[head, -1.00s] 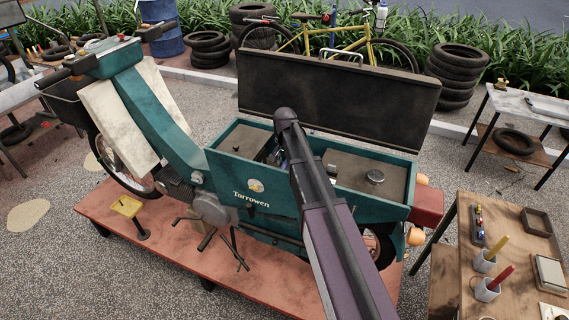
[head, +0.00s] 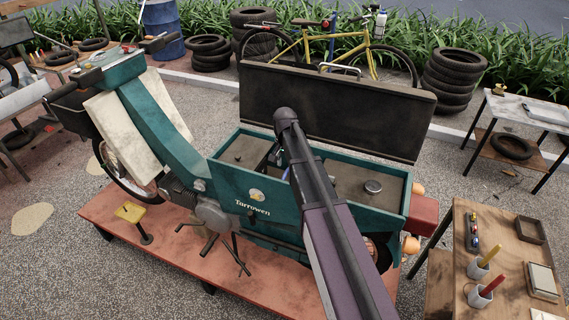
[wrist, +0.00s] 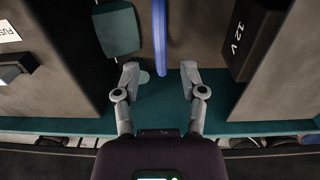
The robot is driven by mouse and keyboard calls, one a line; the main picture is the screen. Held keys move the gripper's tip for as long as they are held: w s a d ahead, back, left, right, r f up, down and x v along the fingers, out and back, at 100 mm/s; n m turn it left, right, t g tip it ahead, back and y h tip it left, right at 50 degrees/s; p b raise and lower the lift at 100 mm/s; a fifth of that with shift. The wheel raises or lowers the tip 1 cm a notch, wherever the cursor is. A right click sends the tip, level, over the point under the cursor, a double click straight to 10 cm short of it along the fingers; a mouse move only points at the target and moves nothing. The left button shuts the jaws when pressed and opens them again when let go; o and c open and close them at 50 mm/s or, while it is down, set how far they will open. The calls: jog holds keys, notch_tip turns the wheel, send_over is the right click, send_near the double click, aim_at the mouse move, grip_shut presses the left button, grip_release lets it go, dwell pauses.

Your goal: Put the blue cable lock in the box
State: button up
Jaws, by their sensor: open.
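The blue cable lock shows in the wrist view as a long, narrow blue bar (wrist: 160,35), running from the top edge down to about between my fingertips. My gripper (wrist: 160,73) is open, one finger on each side of the bar, with a gap on both sides. I cannot tell their difference in height. My gripper is mostly hidden there behind my arm and the box wall.
Brown blocks stand left and right of the gap; the right one carries a dark "12 V" part (wrist: 250,40). A teal pad (wrist: 117,30) is left of the bar. The raised dark lid (head: 335,105) stands behind the box. A wooden table (head: 505,255) holds cups and trays at right.

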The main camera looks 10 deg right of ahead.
notch_tip(320, 180, up, 7)
jog(key=p, duration=0.6)
jog(key=shift+p, duration=0.35)
jog(key=shift+r, duration=0.15)
jog(key=s+d+n, duration=0.1)
jog(key=s+n, duration=0.5)
jog(key=s, duration=1.7)
jog(key=shift+s+n, duration=0.3)
jog(key=shift+n, duration=0.1)
jog(key=shift+d, duration=0.1)
